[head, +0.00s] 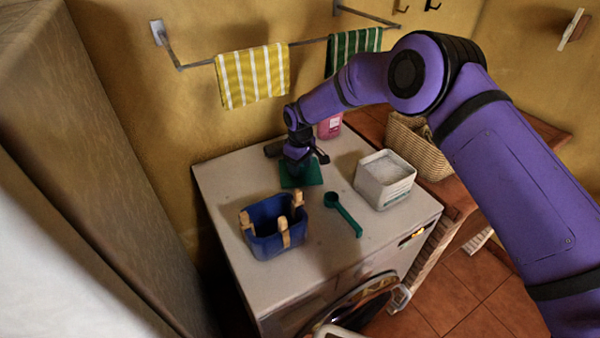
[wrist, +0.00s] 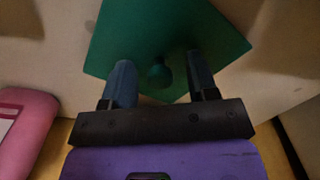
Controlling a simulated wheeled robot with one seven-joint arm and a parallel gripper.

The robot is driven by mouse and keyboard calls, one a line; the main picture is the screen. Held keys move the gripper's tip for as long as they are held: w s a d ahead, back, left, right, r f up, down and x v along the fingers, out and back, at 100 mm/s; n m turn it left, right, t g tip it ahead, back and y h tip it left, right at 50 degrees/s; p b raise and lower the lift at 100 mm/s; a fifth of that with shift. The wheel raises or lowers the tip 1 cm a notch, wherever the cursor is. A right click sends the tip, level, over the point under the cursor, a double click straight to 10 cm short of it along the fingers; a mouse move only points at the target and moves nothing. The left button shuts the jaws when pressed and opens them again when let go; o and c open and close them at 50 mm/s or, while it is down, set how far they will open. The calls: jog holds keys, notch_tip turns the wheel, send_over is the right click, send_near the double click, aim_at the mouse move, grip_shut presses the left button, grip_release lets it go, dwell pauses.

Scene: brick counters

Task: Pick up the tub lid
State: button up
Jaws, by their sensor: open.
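The tub lid (head: 311,177) is a flat green square lying on top of the white washing machine, near its back edge. In the wrist view the green lid (wrist: 200,28) shows a round green knob (wrist: 160,74) on its face. My gripper (wrist: 161,75) is open, with one finger on each side of the knob and a gap on both sides. In the head view my gripper (head: 298,170) is right over the lid and hides part of it. The white tub (head: 383,190), filled with white powder, stands uncovered to the right of the lid.
A blue basket with clothespins (head: 270,240) and a green scoop (head: 343,214) lie in front on the washing machine (head: 225,190). A wicker basket (head: 420,150) is at the right.

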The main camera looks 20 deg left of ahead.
jog(key=c, duration=1)
jog(key=shift+r, duration=0.1)
